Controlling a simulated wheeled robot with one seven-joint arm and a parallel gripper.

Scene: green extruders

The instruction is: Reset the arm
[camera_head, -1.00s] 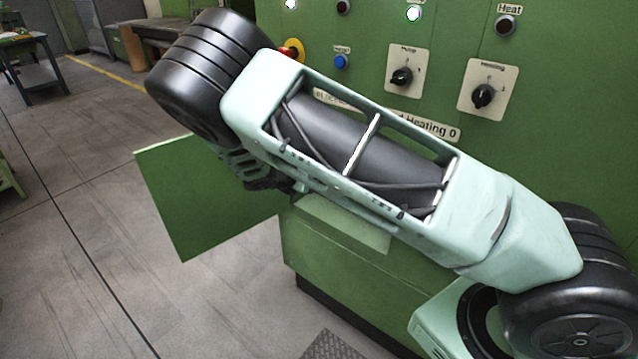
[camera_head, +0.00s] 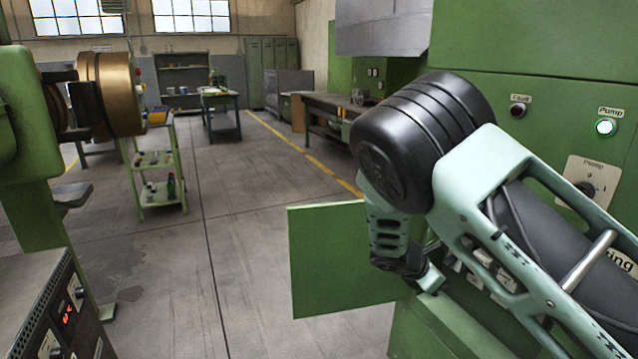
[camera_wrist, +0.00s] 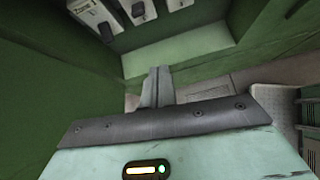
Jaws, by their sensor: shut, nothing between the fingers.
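My arm (camera_head: 520,220) crosses the right side of the head view, bent at a large black elbow joint. Its forearm hangs down from that joint, in front of the green machine cabinet (camera_head: 560,60). In the wrist view my gripper (camera_wrist: 158,75) shows as two pale fingers together, shut and empty. In the head view the end of the arm is small and partly merged with the cabinet's edge, so the fingers are hard to make out there.
An open green door panel (camera_head: 340,260) stands close to my forearm. The cabinet carries a lit pump lamp (camera_head: 606,127) and a pump knob (camera_head: 578,192). A green trolley (camera_head: 158,180) and another machine stand left. The floor (camera_head: 245,250) between is clear.

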